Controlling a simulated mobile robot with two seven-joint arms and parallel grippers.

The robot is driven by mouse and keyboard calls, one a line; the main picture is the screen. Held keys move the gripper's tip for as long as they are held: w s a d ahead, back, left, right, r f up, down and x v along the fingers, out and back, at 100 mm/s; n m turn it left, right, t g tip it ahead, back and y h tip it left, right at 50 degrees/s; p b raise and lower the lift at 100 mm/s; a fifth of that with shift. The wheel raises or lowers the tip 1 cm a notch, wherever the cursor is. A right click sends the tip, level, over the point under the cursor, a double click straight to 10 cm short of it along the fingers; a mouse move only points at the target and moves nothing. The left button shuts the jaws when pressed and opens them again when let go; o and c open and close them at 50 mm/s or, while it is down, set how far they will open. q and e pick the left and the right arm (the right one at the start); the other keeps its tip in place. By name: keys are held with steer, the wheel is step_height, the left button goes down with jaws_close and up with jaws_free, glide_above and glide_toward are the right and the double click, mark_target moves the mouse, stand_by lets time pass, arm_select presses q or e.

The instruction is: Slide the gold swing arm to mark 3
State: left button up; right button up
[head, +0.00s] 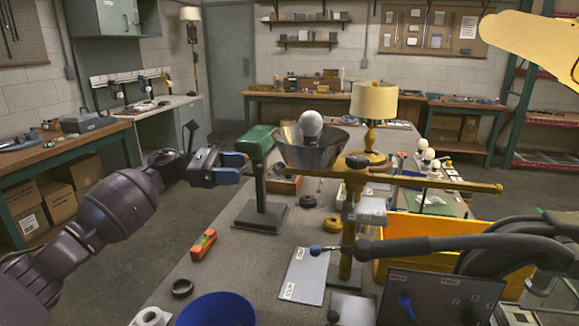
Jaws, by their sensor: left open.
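The gold swing arm (430,180) is a long horizontal bar, crossing a gold upright post (348,240) near a dark knob. A metal bowl-shaped shade (310,152) with a white bulb (311,124) shows at its left side; I cannot tell whether they are joined. Mark 3 cannot be made out on the bar or post. My left gripper (240,168) is open and empty, its blue-tipped fingers pointing right, left of the shade and close to a green-headed stand (257,141). I cannot tell whether it touches the stand. My right gripper is not in view.
The grey workbench (225,265) holds an orange level (203,244), a blue bowl (217,310), a white card (303,276) and a yellow bin (455,232). A dark flexible tube (430,244) crosses low at right. A shaded lamp (373,105) stands behind the bar.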

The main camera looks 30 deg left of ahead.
mark_target(281, 169)
arm_select(q)
steer(key=p+x, duration=0.1)
steer(key=x, duration=0.8)
steer(key=shift+w+d+r, duration=0.1)
steer(key=shift+d, duration=0.05)
steer(key=shift+w+d, duration=0.35)
steer(key=shift+d, duration=0.3)
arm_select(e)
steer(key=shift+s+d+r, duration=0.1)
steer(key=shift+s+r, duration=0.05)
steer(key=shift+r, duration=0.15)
